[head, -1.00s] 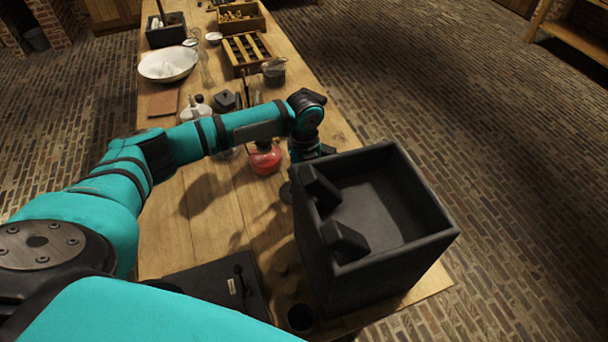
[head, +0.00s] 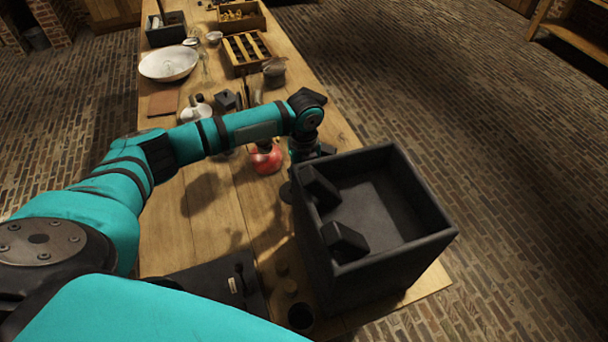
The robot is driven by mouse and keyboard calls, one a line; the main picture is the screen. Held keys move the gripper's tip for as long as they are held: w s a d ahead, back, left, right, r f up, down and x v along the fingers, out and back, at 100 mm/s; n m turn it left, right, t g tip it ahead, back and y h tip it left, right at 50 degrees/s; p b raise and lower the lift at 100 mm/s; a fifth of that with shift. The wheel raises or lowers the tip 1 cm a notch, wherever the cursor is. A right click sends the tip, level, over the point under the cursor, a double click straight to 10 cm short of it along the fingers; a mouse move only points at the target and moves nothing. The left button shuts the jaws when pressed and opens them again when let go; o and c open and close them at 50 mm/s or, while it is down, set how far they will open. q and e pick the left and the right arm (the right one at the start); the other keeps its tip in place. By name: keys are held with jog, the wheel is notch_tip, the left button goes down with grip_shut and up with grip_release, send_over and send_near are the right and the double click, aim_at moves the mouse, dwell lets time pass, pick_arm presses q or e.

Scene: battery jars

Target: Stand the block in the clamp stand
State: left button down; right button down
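A large dark open-topped box (head: 395,262) is at the right front of the table; I cannot tell whether it is the block. Two dark blocky pieces, one farther back (head: 318,186) and one nearer (head: 345,242), sit at its left wall. My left arm reaches across the table, and its wrist ends just behind the box's far left corner. My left gripper is largely hidden there, so its fingers and grip cannot be made out. A dark flat piece with a pale label and small knobs (head: 215,283) lies at the front left; I cannot tell if it is the clamp stand. My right gripper is out of view.
A red round vessel (head: 266,158) stands near my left wrist. A small dark cup (head: 300,317) is beside the box at the front. A white bowl (head: 168,63), a slatted wooden box (head: 248,50) and other items stand farther back. Bare wood shows at middle left.

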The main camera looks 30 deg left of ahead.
pick_arm(q)
jog(key=shift+f+b, duration=0.9)
jog(key=shift+f, duration=0.85)
jog(key=c, duration=0.9)
grip_release()
jog(key=shift+r, duration=0.1)
notch_tip(320, 180, up, 12)
